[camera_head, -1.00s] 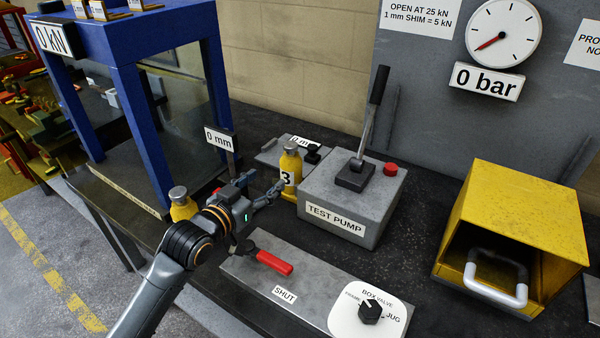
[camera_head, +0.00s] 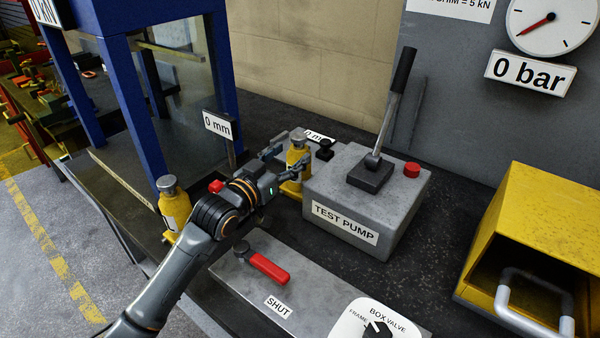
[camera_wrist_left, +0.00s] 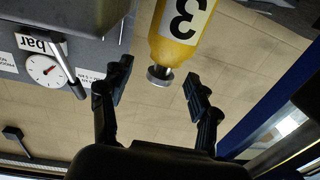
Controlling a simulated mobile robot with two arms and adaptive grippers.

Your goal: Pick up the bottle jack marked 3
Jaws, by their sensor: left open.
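The bottle jack marked 3 (camera_head: 297,157) is a yellow bottle with a grey cap, upright on the dark bench left of the test pump. It also shows in the left wrist view (camera_wrist_left: 178,35), upside down, with its black 3 on a white label. My left gripper (camera_head: 284,166) is open, its fingers at either side of the jack in the head view. In the left wrist view the jack's cap lies near the gap between the open fingers (camera_wrist_left: 157,80). I cannot tell whether they touch it. The 3 is hidden in the head view. My right gripper is not in view.
The grey TEST PUMP (camera_head: 352,228) with its upright lever stands close right of the jack. A second yellow bottle (camera_head: 174,208) stands left of my wrist. A blue frame (camera_head: 140,110) rises behind left. A red-handled valve plate (camera_head: 268,268) and an open yellow box (camera_head: 545,218) lie nearer right.

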